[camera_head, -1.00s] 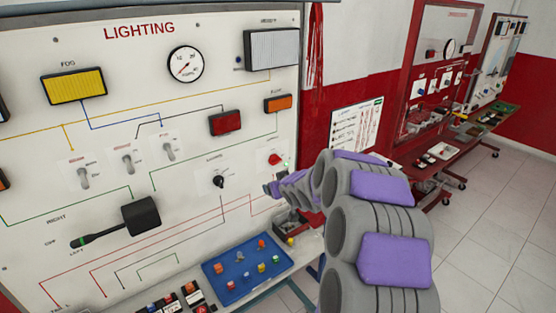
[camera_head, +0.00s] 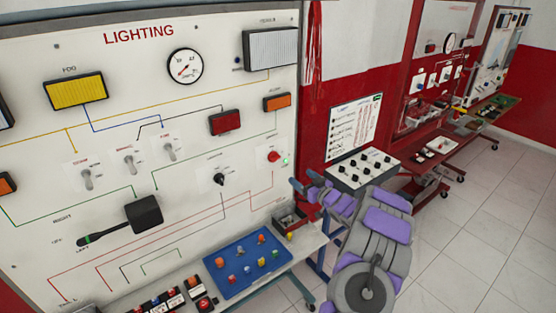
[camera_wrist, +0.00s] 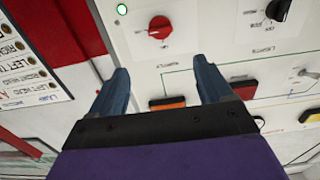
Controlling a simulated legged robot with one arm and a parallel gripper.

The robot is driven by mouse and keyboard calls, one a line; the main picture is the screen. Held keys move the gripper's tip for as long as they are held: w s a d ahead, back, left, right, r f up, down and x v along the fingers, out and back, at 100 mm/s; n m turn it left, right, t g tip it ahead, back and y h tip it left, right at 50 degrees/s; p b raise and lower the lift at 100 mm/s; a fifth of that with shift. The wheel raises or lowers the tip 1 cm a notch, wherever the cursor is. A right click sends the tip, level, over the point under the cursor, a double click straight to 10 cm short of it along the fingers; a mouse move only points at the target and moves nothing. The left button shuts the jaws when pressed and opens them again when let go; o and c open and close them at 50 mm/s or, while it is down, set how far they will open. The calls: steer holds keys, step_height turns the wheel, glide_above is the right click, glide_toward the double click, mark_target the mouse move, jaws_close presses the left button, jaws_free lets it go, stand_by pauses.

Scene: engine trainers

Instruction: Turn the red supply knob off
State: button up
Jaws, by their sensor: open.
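The red supply knob (camera_head: 274,156) is on the white lighting panel (camera_head: 190,110), at its right edge in the head view. A small green light (camera_head: 285,161) glows beside it. In the wrist view the red knob (camera_wrist: 159,28) is at the upper middle, beyond the fingertips, with the green light (camera_wrist: 122,9) to its upper left. Its pointer's setting is too small to read. My gripper (camera_wrist: 163,72) is open and empty, with nothing between its blue fingers. In the head view my gripper (camera_head: 306,183) is to the lower right of the knob, apart from it.
A black knob (camera_head: 219,179) is left of the red one on the panel. A blue tray (camera_head: 222,278) with several small parts lies on the bench below. A box with several black knobs (camera_head: 345,178) stands behind my arm. Tiled floor at right is clear.

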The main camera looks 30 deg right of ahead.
mark_target(277, 158)
steer(key=w, duration=0.4)
steer(key=w+a, duration=0.1)
steer(key=w, duration=0.4)
steer(key=w+b, duration=0.1)
steer(key=w, duration=0.3)
steer(key=shift+w+a+f, duration=0.1)
steer(key=shift+w+a, duration=0.25)
steer(key=shift+a, duration=0.05)
steer(key=shift+w, duration=0.4)
steer(key=shift+w+a, duration=0.1)
steer(key=shift+w, duration=0.8)
steer(key=c, duration=1)
